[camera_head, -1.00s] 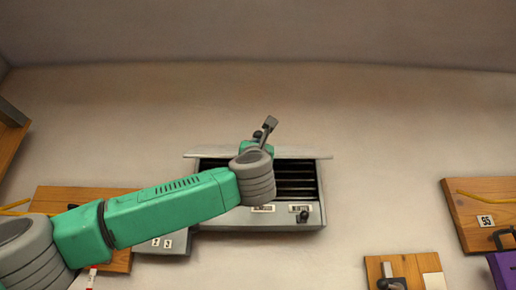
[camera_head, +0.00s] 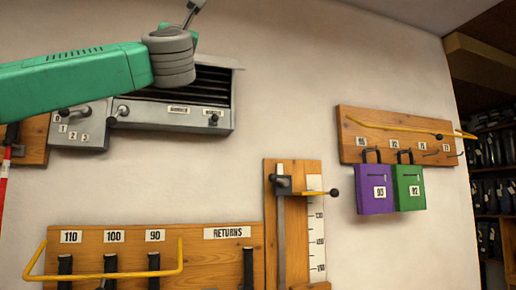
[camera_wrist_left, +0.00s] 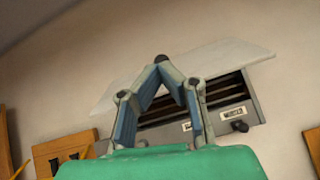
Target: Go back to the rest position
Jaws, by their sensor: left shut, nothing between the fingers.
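My green left arm comes in from the left in the head view, raised in front of a grey slotted wall unit. My left gripper (camera_head: 194,10) is at the top edge of that view, partly cut off. In the left wrist view my left gripper (camera_wrist_left: 162,60) has its fingertips together, with nothing between them. The slotted wall unit (camera_head: 168,117) is behind it and also shows in the left wrist view (camera_wrist_left: 242,108). I cannot tell the exact gap. My right gripper is not in view.
A purple case (camera_head: 375,190) and a green case (camera_head: 409,188) hang from a wooden rack (camera_head: 350,118) at right. A "RETURNS" board (camera_head: 205,262) with a yellow rail (camera_head: 110,275) is below. A measuring board (camera_head: 299,240) stands beside it. Shelves (camera_head: 490,160) are at far right.

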